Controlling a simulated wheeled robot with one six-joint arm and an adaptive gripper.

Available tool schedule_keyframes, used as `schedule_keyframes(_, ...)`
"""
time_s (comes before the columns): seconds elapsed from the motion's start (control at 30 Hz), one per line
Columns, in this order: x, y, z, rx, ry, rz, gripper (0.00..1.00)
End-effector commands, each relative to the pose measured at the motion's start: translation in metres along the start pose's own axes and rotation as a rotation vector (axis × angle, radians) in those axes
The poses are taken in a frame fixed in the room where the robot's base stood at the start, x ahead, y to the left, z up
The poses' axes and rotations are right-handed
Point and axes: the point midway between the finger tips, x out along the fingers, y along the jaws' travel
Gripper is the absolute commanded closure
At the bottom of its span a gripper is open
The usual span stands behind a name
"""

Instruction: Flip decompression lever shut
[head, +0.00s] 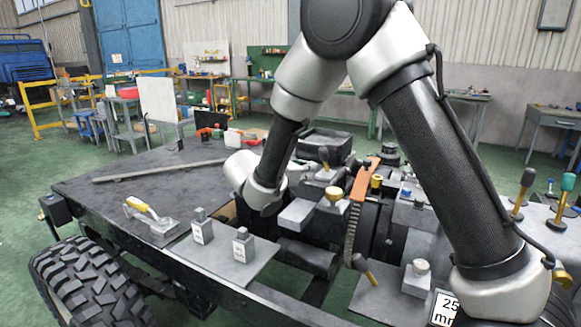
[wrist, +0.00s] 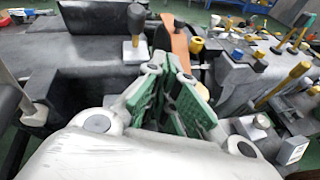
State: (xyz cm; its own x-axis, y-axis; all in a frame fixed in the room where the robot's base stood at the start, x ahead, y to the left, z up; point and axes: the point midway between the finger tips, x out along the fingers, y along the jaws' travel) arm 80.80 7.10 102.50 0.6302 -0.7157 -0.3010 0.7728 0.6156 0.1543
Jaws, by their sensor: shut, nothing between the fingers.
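My gripper (wrist: 168,85), with green finger pads, is shut and empty in the wrist view. In the head view my wrist hides most of it above the engine block. Just beyond the fingers a short lever with a dark knob (wrist: 137,18) stands nearly upright on a grey block; it also shows in the head view (head: 324,156). An orange arm (wrist: 181,42) stands right beside the fingertips and leans in the head view (head: 364,180). Which of these is the decompression lever I cannot tell. Contact between the fingers and either one is not clear.
A flat dark deck (head: 140,183) on a wheeled chassis holds a yellow-handled tool (head: 150,217) and labelled grey blocks (head: 243,246). A brass-topped knob (head: 334,196) rises near the engine's middle, among crowded parts.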

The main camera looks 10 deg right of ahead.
Motion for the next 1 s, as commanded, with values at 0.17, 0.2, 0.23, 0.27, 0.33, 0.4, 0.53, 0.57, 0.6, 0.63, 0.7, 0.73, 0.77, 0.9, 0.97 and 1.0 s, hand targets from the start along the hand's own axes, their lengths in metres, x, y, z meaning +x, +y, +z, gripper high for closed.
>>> schedule_keyframes(0.17,-0.011,0.019,-0.024,-0.075,-0.026,0.068,1.0)
schedule_keyframes(0.2,-0.012,0.021,-0.026,-0.08,-0.029,0.075,1.0)
schedule_keyframes(0.23,-0.013,0.022,-0.027,-0.083,-0.03,0.078,1.0)
schedule_keyframes(0.27,-0.013,0.022,-0.027,-0.085,-0.031,0.08,1.0)
schedule_keyframes(0.33,-0.013,0.023,-0.027,-0.085,-0.031,0.081,1.0)
schedule_keyframes(0.4,-0.013,0.022,-0.027,-0.085,-0.03,0.081,1.0)
schedule_keyframes(0.53,-0.013,0.022,-0.027,-0.084,-0.03,0.08,1.0)
schedule_keyframes(0.57,-0.012,0.022,-0.027,-0.084,-0.03,0.079,1.0)
schedule_keyframes(0.6,-0.011,0.022,-0.027,-0.084,-0.03,0.079,1.0)
schedule_keyframes(0.63,-0.009,0.022,-0.027,-0.084,-0.03,0.078,1.0)
schedule_keyframes(0.7,-0.003,0.022,-0.027,-0.083,-0.029,0.077,1.0)
schedule_keyframes(0.73,0.0,0.022,-0.026,-0.083,-0.029,0.076,1.0)
schedule_keyframes(0.77,0.005,0.023,-0.026,-0.084,-0.029,0.076,1.0)
schedule_keyframes(0.9,0.033,0.024,-0.026,-0.084,-0.03,0.073,1.0)
schedule_keyframes(0.97,0.046,0.025,-0.025,-0.083,-0.029,0.073,1.0)
schedule_keyframes(1.0,0.055,0.026,-0.025,-0.083,-0.03,0.074,1.0)
